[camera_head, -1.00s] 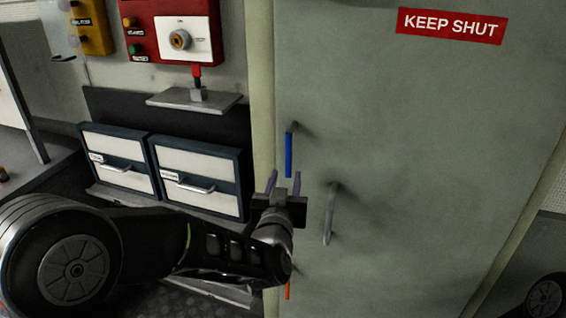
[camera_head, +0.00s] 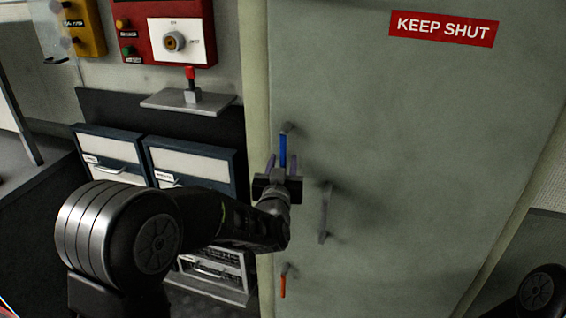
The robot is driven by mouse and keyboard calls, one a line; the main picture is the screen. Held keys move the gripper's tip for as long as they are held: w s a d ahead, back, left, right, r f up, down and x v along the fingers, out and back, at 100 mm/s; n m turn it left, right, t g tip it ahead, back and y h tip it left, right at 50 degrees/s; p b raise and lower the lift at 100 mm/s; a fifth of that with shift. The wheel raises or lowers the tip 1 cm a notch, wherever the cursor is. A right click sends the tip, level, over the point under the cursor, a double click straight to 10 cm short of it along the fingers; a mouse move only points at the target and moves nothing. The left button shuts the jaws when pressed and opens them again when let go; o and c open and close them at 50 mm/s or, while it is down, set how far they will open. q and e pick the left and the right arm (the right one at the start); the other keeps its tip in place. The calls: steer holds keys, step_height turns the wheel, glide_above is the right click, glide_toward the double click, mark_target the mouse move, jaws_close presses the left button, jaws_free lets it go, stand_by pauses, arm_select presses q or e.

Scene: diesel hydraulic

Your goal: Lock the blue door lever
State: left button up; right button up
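The blue door lever (camera_head: 283,150) hangs pointing down from its pivot on the left side of the grey-green door (camera_head: 420,130). My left gripper (camera_head: 281,163) is just below and in front of the lever, fingers pointing up. The two purplish fingers are apart, and the lower end of the lever appears between them in the picture. I cannot tell whether they touch it. My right gripper is out of view; only a dark part of mine shows at the lower right corner.
A grey door handle (camera_head: 325,212) is right of my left gripper. An orange lever (camera_head: 283,282) is lower on the door. White-fronted drawers (camera_head: 190,163), a small shelf (camera_head: 188,102) and a red control box (camera_head: 166,32) are on the left.

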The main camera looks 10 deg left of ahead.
arm_select(q)
steer(key=shift+c, duration=0.4)
jaws_close()
stand_by(0.9)
